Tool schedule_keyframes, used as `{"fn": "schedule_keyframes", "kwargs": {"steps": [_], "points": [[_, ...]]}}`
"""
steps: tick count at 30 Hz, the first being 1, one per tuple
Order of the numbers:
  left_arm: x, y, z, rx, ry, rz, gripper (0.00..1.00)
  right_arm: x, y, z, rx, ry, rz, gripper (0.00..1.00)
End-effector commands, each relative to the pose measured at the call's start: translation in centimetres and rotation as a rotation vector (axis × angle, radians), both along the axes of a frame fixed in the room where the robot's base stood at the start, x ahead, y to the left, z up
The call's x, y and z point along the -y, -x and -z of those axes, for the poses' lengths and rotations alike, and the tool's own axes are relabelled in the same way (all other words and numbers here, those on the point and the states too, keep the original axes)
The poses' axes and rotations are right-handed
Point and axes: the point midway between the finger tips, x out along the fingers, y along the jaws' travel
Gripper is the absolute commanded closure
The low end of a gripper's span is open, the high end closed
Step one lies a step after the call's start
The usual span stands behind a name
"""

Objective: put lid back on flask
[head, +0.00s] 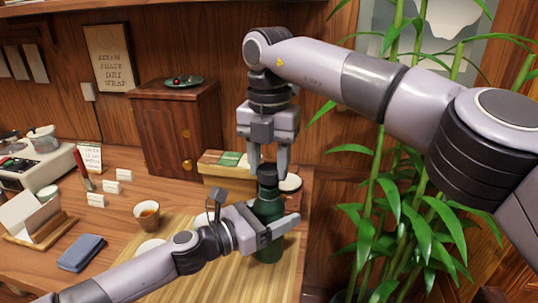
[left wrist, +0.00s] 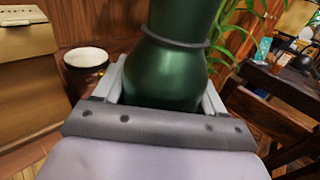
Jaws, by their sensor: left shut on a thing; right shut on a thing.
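The dark green flask (head: 268,206) stands upright at the right part of the bamboo mat. My left gripper (head: 272,228) is shut around its body from the left. The flask's green body also fills the middle of the left wrist view (left wrist: 172,75), between the two fingers. My right gripper (head: 268,165) comes down from above and is shut on the dark lid (head: 268,172) at the top of the flask. The lid is at the flask's neck; I cannot tell whether it is seated or threaded. The top of the flask is outside the left wrist view.
A tea cup (head: 147,215) and a blue folded cloth (head: 81,252) lie to the left. A wooden cabinet (head: 178,128) stands at the back. Bamboo plants (head: 375,190) rise to the right.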

Motion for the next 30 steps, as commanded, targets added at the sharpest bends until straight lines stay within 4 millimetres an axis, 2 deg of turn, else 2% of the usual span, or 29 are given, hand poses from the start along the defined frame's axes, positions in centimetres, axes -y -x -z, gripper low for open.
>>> {"fn": "schedule_keyframes", "kwargs": {"steps": [13,23,30], "points": [[0.0,0.0,0.0,0.000,0.000,-0.001,0.85,0.0,0.0,0.0,0.000,0.000,0.000,0.84],[0.0,0.0,0.0,0.000,0.000,-0.001,0.85,0.0,0.0,1.6,-0.001,0.000,0.000,0.84],[0.0,0.0,0.0,0.000,0.000,-0.001,0.85,0.0,0.0,1.8,0.000,-0.001,0.001,0.84]]}}
